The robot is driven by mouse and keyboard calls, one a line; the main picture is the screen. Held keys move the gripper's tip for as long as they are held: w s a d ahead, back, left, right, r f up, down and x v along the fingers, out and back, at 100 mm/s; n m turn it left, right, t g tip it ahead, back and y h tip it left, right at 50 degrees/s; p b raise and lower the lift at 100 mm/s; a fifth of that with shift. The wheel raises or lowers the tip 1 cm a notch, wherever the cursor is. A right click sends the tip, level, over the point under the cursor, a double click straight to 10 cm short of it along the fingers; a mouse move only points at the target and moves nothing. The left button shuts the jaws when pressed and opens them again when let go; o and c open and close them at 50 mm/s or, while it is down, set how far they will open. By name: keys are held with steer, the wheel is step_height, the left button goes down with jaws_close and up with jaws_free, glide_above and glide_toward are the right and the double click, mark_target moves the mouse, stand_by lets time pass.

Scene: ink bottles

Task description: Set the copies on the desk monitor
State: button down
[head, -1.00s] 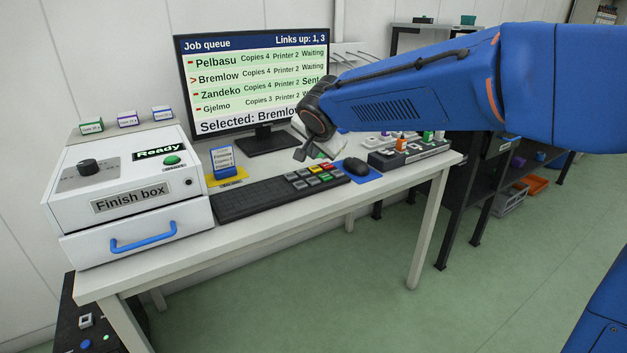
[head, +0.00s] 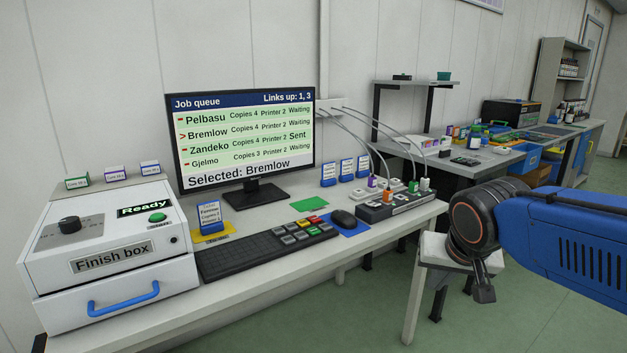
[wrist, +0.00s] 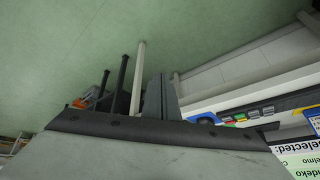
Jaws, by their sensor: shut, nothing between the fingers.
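The desk monitor (head: 246,137) shows "Job queue" and "Links up: 1, 3". Pelbasu, Bremlow and Zandeko read Copies 4; Gjelmo reads Copies 3. All are on Printer 2; Zandeko is "Sent", the others "Waiting". The red arrow is at Bremlow and the bottom line reads "Selected: Bremlow". The dark keyboard (head: 245,257) has grey, red, yellow and green keys at its right end. A blue-framed card (head: 209,218) stands behind it, its small text hard to read. My gripper (head: 484,292) is shut and empty, right of the desk, away from the keys.
The white Finish box (head: 110,258) stands at the left, its display reading "Ready". A mouse (head: 343,218) on a blue mat and a socket block (head: 396,207) with cables lie right of the keyboard. Three blue-framed cards (head: 345,170) stand behind. Floor in front is clear.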

steer(key=s+d+f+n, duration=0.1)
steer(key=s+d+f, duration=0.1)
steer(key=s, duration=0.5)
steer(key=s+d+f+n+g, duration=0.1)
steer(key=s+f, duration=0.4)
steer(key=s, duration=0.2)
steer(key=shift+d+n+y, duration=0.3)
steer(key=shift+d+n, duration=0.05)
steer(key=shift+n, duration=0.05)
